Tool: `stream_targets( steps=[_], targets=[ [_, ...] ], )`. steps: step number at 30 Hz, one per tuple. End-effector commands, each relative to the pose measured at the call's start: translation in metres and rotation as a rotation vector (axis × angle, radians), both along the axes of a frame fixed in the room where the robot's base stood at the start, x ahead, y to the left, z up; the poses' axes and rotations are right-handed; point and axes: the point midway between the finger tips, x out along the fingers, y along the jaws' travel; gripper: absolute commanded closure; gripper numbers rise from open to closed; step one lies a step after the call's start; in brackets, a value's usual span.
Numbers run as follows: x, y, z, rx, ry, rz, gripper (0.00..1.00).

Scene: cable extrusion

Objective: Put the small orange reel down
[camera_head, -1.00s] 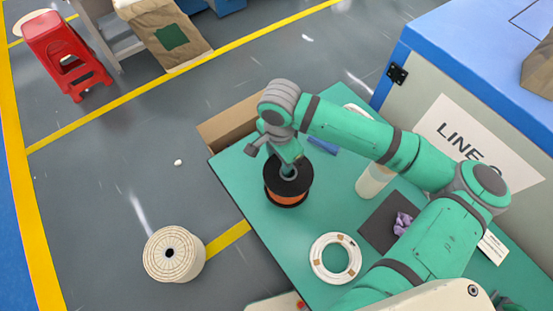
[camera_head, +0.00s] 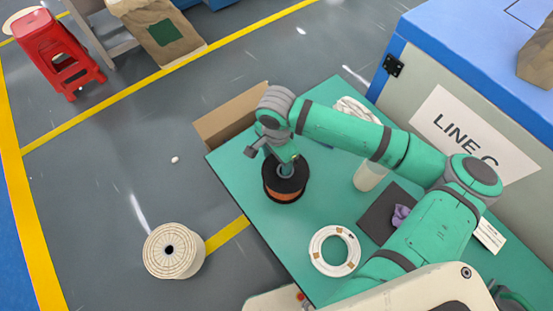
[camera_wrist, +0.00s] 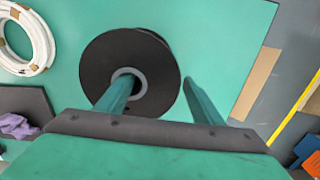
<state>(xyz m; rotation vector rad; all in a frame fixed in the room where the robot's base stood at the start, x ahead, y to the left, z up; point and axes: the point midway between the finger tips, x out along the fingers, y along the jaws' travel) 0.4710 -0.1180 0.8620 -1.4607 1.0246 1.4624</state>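The small orange reel (camera_head: 287,180) stands upright on the green table (camera_head: 247,190) near its left edge. It has black flanges with orange winding between them. In the wrist view its round black top flange (camera_wrist: 105,55) and grey hub (camera_wrist: 139,95) show from above. My gripper (camera_head: 286,168) is low over the reel. In the wrist view my gripper (camera_wrist: 157,82) has its fingers spread. One finger is at the hub hole, the other just outside the right rim with a thin gap of table showing. The left fingertip's depth in the hole is hidden.
A white coil (camera_head: 316,245) lies in front on the table. A dark mat (camera_head: 374,225) with purple cloth (camera_head: 400,216) and a pale cylinder (camera_head: 368,178) are to the right. A cardboard box (camera_head: 228,118) is behind the table's left edge. A cream reel (camera_head: 158,262) stands on the floor.

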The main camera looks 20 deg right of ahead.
Motion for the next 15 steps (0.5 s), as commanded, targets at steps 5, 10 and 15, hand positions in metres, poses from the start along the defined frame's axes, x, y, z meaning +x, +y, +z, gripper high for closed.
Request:
stream_targets(
  steps=[5, 10, 15],
  targets=[
    [0.0, 0.0, 0.0, 0.0, 0.0, 0.0, 0.39],
    [0.001, 0.0, 0.009, 0.0, -0.002, 0.001, 0.39],
    [0.0, 0.001, 0.038, 0.0, -0.002, 0.002, 0.39]
  ],
)
